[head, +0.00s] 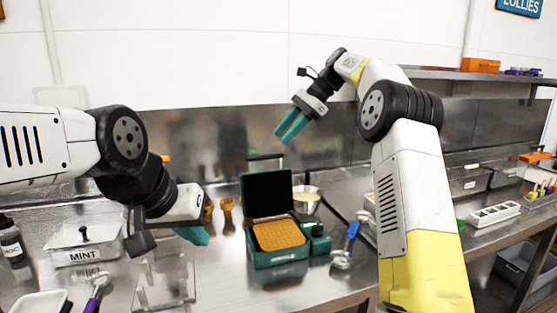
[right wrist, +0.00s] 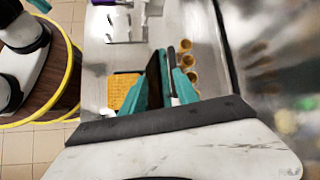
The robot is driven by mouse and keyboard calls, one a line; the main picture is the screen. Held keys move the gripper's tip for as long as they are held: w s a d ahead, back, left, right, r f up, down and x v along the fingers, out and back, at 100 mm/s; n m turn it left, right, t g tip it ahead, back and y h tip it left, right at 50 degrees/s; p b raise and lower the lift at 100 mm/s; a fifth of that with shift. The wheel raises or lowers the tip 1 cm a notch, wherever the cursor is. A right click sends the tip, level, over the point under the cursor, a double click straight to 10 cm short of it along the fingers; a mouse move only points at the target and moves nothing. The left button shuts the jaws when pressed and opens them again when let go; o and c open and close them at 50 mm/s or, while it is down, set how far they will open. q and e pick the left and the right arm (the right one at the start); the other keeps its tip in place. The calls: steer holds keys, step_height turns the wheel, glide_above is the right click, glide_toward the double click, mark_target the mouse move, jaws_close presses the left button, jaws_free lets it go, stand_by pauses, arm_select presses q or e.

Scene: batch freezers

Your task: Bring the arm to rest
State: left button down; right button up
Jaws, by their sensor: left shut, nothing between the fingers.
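My left arm reaches in from the left, and its left gripper (head: 195,235) hangs low over the counter, mostly hidden behind its own wrist. Its teal fingers are shut and empty. My right arm is raised at the centre right, and its right gripper (head: 288,132) points down and left above the back of the counter. Its two teal fingers stand apart with nothing between them; they also show apart in the right wrist view (right wrist: 165,88).
An open waffle maker (head: 279,250) with a golden waffle plate stands at mid counter. A MINT lidded tub (head: 84,252), a clear stand (head: 165,285) and a purple-handled scoop (head: 96,290) are left. A blue-handled tool (head: 350,240) and a white tray (head: 494,214) are right. A shelf (head: 440,75) runs behind.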

steer(key=s+d+r+n+t+h, duration=0.1)
steer(key=s+d+n+t+h, duration=0.15)
steer(key=s, duration=0.65)
steer(key=s+d+n+t+h, duration=0.1)
steer(key=s+d+n, duration=0.3)
steer(key=s, duration=0.5)
steer(key=s+d+f+n+t+h, duration=0.1)
steer(key=s+d+f+n, duration=0.1)
steer(key=s+f, duration=0.3)
steer(key=s+d+f+n+t+h, duration=0.1)
steer(key=s+f, duration=0.5)
steer(key=s, duration=0.6)
steer(key=d+n+t, duration=0.1)
steer(key=d+n, duration=0.1)
steer(key=n, duration=0.1)
steer(key=shift+f, duration=0.3)
